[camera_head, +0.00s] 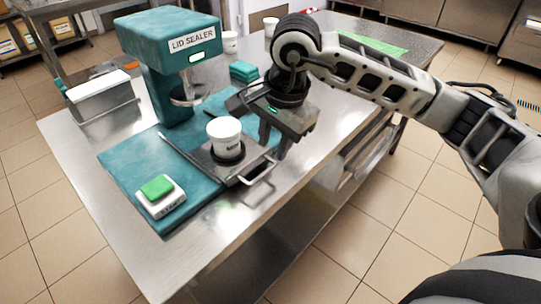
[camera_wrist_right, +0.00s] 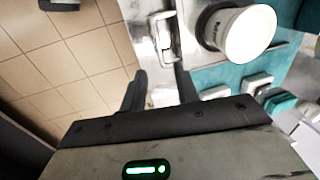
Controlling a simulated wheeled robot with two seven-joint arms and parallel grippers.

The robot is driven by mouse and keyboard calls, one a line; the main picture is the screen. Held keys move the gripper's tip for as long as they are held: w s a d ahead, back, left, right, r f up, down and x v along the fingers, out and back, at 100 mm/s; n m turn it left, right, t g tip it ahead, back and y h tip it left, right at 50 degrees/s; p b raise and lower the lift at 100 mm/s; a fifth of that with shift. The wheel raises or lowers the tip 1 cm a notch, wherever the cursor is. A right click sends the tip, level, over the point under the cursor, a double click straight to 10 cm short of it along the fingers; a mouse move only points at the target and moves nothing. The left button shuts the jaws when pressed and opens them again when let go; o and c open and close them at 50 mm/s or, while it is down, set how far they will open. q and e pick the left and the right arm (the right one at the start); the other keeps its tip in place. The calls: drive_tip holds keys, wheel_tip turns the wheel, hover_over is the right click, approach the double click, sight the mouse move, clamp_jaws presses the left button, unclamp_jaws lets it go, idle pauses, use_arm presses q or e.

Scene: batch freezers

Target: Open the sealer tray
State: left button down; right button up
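The teal lid sealer (camera_head: 168,60) stands on the steel table. Its dark metal tray (camera_head: 198,151) lies on the teal base in front of the sealing head, with a white tub (camera_head: 225,137) on it. The tray's silver bar handle (camera_head: 260,172) sticks out at the front right edge. My right gripper (camera_head: 273,146) is above and beside the tray, behind the handle in the head view. In the right wrist view its two fingers (camera_wrist_right: 160,88) are apart, with the handle (camera_wrist_right: 164,38) beyond their tips and nothing held. My left gripper is not in view.
A white box with a green button (camera_head: 158,188) sits at the base's front corner. A steel container (camera_head: 103,98) is at the left. Teal lids (camera_head: 243,71) and white tubs (camera_head: 271,26) are behind. The table front at right is clear.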

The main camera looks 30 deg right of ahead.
wheel_tip(320, 180, up, 10)
drive_tip(key=s, duration=0.1)
drive_tip(key=shift+s+d+f, duration=0.25)
drive_tip(key=shift+s+d, duration=0.05)
idle(0.3)
